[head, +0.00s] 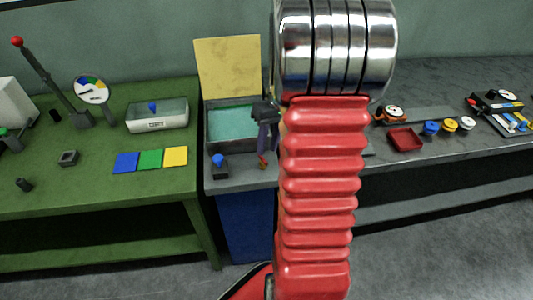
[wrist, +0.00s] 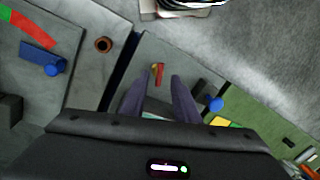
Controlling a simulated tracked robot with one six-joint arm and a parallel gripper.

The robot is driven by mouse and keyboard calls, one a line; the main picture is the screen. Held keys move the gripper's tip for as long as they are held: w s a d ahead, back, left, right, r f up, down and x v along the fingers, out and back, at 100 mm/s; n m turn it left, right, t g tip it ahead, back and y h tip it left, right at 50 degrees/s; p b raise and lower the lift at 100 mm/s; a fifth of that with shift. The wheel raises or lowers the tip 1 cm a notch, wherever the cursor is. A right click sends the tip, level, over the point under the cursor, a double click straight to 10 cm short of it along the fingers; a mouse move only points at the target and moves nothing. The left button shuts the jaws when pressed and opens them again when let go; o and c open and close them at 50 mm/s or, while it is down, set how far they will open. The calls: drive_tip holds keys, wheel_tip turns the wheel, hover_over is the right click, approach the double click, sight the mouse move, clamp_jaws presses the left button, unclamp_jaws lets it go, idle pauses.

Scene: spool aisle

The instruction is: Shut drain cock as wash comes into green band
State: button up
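The wash tank (head: 207,128) stands in the middle with teal wash (head: 232,124) in it and a yellow panel (head: 228,66) upright behind. The small red and yellow drain cock (head: 262,161) is at the tank's front; it also shows in the wrist view (wrist: 158,74). My gripper (head: 265,142) is above it, fingers apart and pointing at it. In the wrist view my gripper (wrist: 157,84) has the cock just beyond and between its fingertips, with no visible contact. A round dial (head: 92,90) with coloured bands stands at left; its reading is too small to tell.
A blue knob (head: 219,160) sits close left of the cock, also in the wrist view (wrist: 214,104). Blue, green and yellow squares (head: 150,159) lie on the green bench (head: 70,190). A red tray (head: 405,138) and coloured knobs (head: 450,125) are on the right counter.

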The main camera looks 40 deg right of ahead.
sight(265, 160)
drive_tip(key=shift+a+f, duration=0.2)
drive_tip(key=shift+f, duration=0.85)
drive_tip(key=shift+a+f, duration=0.2)
drive_tip(key=shift+f, duration=0.8)
clamp_jaws()
